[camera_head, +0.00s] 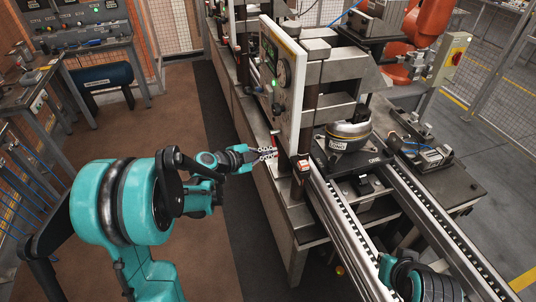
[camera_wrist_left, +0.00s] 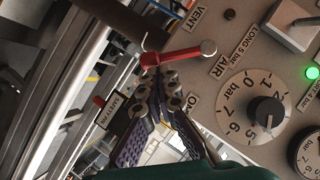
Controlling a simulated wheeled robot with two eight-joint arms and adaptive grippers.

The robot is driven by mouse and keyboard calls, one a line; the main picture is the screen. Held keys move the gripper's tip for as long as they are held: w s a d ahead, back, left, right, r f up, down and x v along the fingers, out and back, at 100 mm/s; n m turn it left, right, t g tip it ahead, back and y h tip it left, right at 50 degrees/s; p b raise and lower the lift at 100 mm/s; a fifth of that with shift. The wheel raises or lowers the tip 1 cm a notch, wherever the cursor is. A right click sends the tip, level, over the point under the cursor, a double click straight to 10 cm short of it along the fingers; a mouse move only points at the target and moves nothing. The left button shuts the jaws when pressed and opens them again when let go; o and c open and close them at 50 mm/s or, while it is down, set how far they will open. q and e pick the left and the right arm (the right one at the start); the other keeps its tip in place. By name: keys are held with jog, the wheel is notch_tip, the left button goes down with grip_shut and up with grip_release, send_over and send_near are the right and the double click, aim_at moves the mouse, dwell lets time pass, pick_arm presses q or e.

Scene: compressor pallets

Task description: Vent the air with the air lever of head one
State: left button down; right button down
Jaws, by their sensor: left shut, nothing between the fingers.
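The red air lever (camera_wrist_left: 180,55) shows in the left wrist view on the grey control panel (camera_wrist_left: 235,90). It lies between the VENT label (camera_wrist_left: 196,18) and a partly covered ON label (camera_wrist_left: 191,100). My left gripper (camera_wrist_left: 166,84) is shut and empty, its fingertips just below the lever's left end; I cannot tell whether they touch it. In the head view the left gripper (camera_head: 270,153) is at the lower edge of the upright panel (camera_head: 283,85), where the lever is hard to make out. Part of my right arm shows at the bottom right; its fingers do not.
A round metal compressor part (camera_head: 347,136) sits on a dark pallet marked ONE, right of the panel. Conveyor rails (camera_head: 340,235) run towards the front. A pressure dial (camera_wrist_left: 265,112) is right of the lever.

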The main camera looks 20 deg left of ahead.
pick_arm(q)
jog(key=shift+f, duration=0.1)
dwell(0.3)
jog(key=shift+f+b, duration=0.15)
jog(key=shift+b, duration=0.3)
jog(key=shift+w+a+f+m+t+b, duration=0.1)
jog(key=shift+f+m+t+b, duration=0.2)
jog(key=shift+m+t+b, duration=0.25)
jog(key=shift+m+t, duration=0.25)
jog(key=shift+m, duration=0.1)
jog(key=shift+w+a+f+b, duration=0.45)
jog(key=shift+w+f+b, duration=0.35)
jog(key=shift+b, duration=0.35)
jog(key=shift+w+a+f+b, duration=0.55)
jog(key=shift+f+b, duration=0.3)
jog(key=shift+b, duration=0.3)
jog(key=shift+w, duration=0.1)
jog(key=shift+d, duration=0.15)
